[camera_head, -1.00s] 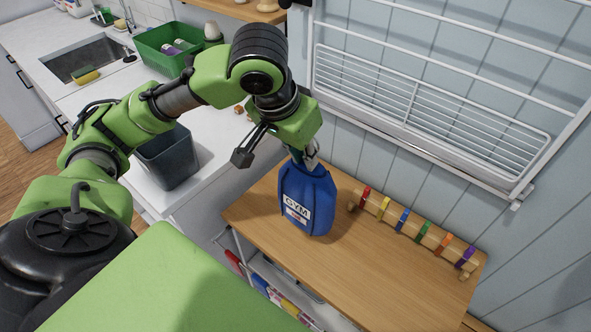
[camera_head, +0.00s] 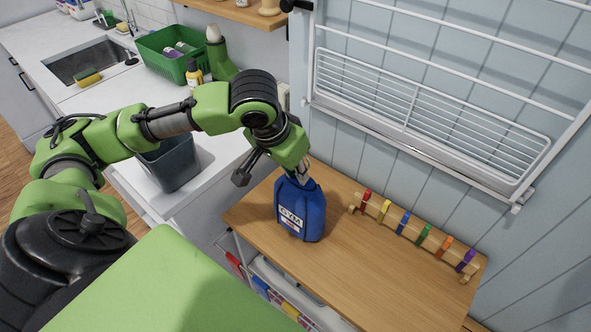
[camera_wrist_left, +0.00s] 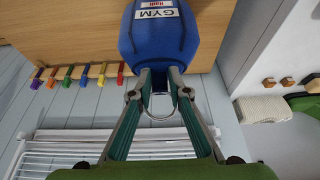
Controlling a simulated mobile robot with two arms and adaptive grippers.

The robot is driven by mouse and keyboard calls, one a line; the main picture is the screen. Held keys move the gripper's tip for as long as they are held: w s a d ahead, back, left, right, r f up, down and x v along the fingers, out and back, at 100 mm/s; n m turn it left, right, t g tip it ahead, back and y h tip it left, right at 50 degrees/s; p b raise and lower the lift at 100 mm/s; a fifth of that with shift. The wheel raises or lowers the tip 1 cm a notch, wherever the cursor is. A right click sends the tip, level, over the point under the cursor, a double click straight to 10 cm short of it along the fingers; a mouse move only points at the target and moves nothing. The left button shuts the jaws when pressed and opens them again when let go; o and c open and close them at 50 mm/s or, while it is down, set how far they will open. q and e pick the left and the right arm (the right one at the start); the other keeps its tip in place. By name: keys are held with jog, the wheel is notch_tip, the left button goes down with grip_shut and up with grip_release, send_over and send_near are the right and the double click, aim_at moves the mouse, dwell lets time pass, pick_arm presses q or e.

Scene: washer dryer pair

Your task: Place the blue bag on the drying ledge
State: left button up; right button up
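The blue bag (camera_head: 302,212), with a white GYM label, is upright over the wooden countertop; I cannot tell whether its base touches the wood. It also shows in the left wrist view (camera_wrist_left: 160,38). My left gripper (camera_head: 303,176) is above it, its fingers closed in on the bag's top. In the left wrist view the fingertips (camera_wrist_left: 160,72) meet the bag's top, with a metal loop between the fingers. A white wire drying rack (camera_head: 430,110) hangs on the wall, with a pale ledge-like rail (camera_head: 415,150) along its bottom. My right gripper is out of view.
A wooden bar with several coloured clips (camera_head: 412,229) stands at the back of the countertop (camera_head: 350,280), whose front right is clear. A grey bin (camera_head: 170,165), a green basket (camera_head: 172,52) and a sink (camera_head: 88,60) are to the left.

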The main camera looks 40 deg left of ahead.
pick_arm(q)
jog(key=o, duration=0.8)
jog(key=v, duration=1.2)
jog(key=shift+a+p, duration=0.1)
jog(key=shift+p, duration=0.25)
